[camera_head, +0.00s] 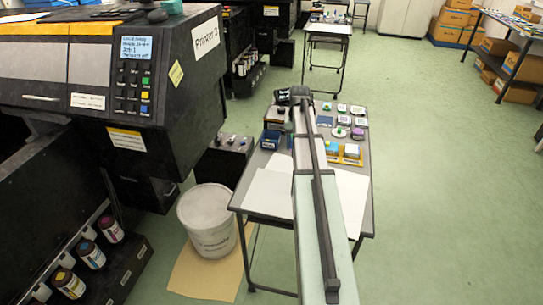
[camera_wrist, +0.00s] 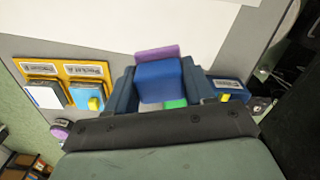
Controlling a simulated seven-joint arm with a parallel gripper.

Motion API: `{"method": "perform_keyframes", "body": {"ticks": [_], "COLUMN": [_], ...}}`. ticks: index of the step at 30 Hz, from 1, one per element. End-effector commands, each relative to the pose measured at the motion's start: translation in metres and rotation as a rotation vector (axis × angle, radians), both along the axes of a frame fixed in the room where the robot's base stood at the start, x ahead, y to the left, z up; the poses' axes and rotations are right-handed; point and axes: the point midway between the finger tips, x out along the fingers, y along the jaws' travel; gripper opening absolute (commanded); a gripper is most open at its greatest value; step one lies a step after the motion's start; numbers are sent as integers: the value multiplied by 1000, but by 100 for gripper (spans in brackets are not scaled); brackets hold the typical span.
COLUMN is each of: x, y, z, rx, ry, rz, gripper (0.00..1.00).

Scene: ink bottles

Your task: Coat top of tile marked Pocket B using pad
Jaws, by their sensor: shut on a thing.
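My gripper (camera_wrist: 159,88) is shut on a blue block (camera_wrist: 158,80), probably the pad, in the wrist view. A purple piece (camera_wrist: 158,53) shows just past the block and a bit of green (camera_wrist: 176,103) below it; I cannot tell whether either is joined to it. A yellow tray (camera_wrist: 66,64) with two labelled pockets lies to the left of the gripper. Its left pocket holds a white-topped tile (camera_wrist: 46,97). Its right pocket, whose label seems to read Pocket B, holds a light-blue tile (camera_wrist: 82,96) with a small yellow piece (camera_wrist: 95,104) on it. In the head view my arm hides the gripper.
A labelled blue box (camera_wrist: 229,86) stands right of the gripper; it also shows in the head view (camera_head: 270,140). White sheets (camera_head: 268,193) cover the near table (camera_head: 234,203). Several small containers (camera_head: 340,132) stand at the back right. A printer (camera_head: 110,85) and white bucket (camera_head: 207,220) stand left.

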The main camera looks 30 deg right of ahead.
Motion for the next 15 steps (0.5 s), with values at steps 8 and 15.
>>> {"method": "perform_keyframes", "body": {"ticks": [8,15], "x": [-19,-44], "y": [-112,-181], "z": [21,35], "rx": [0,0], "ry": [0,0], "rz": [-133,-216], "gripper": [29,29]}}
